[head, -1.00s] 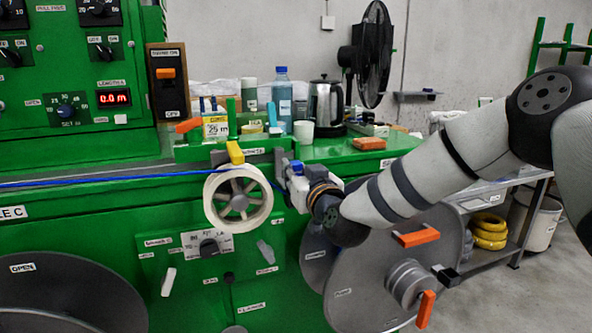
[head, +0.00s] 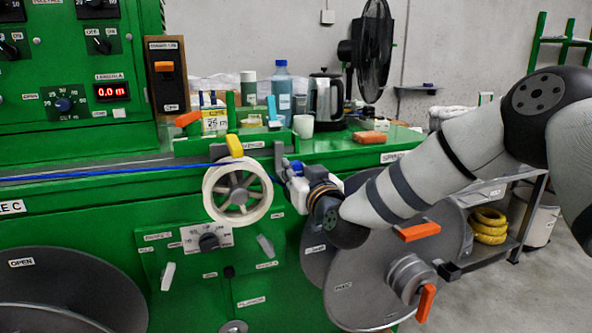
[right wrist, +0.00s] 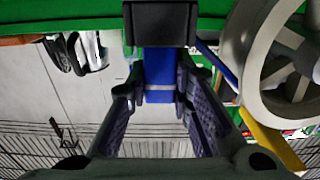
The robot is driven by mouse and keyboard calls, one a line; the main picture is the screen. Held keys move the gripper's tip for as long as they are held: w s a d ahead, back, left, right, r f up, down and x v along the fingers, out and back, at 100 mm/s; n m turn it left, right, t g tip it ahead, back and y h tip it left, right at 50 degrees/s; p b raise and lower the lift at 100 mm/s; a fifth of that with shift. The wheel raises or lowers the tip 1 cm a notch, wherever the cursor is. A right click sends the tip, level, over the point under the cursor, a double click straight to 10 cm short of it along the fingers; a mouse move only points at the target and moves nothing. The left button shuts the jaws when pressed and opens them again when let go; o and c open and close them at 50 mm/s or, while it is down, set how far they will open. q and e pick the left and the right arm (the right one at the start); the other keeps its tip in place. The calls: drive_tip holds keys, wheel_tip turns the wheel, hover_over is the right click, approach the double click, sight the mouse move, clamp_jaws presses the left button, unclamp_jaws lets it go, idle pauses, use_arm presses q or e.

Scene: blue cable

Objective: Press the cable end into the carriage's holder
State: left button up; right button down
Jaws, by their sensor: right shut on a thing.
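My right gripper (head: 289,175) is beside the guide wheel (head: 212,193), on its right, by a grey upright piece (head: 279,158) that may be the carriage's holder. In the right wrist view the fingers (right wrist: 160,100) close around a blue piece (right wrist: 158,75), which looks like the cable end. It meets a dark block (right wrist: 160,24) at the top; I cannot tell whether it is seated there. The blue cable (head: 110,175) runs in from the left along the green machine to the wheel. My left gripper is not in view.
A yellow piece (head: 235,146) sits above the wheel. Bottles, a kettle (head: 325,100) and an orange block (head: 370,137) stand on the green top (head: 340,150) behind. A large grey reel (head: 360,290) is below my right arm.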

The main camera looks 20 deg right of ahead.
drive_tip(key=shift+f, duration=0.15)
drive_tip(key=c, duration=1.3)
unclamp_jaws()
drive_tip(key=shift+c, duration=0.2)
drive_tip(key=shift+s+r+p, duration=0.15)
drive_tip(key=shift+s+p, duration=0.2)
drive_tip(key=shift+s, duration=0.25)
drive_tip(key=shift+s+r+p, duration=0.15)
drive_tip(key=shift+s+p, duration=0.15)
drive_tip(key=shift+s, duration=0.3)
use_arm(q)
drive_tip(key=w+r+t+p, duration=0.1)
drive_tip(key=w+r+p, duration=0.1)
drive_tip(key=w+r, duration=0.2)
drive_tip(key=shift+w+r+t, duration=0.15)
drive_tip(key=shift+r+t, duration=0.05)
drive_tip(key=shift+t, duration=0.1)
use_arm(e)
drive_tip(key=s, duration=0.5)
drive_tip(key=shift+s+d+f, duration=0.1)
drive_tip(key=shift+s+f, duration=0.15)
drive_tip(key=shift+s, duration=0.05)
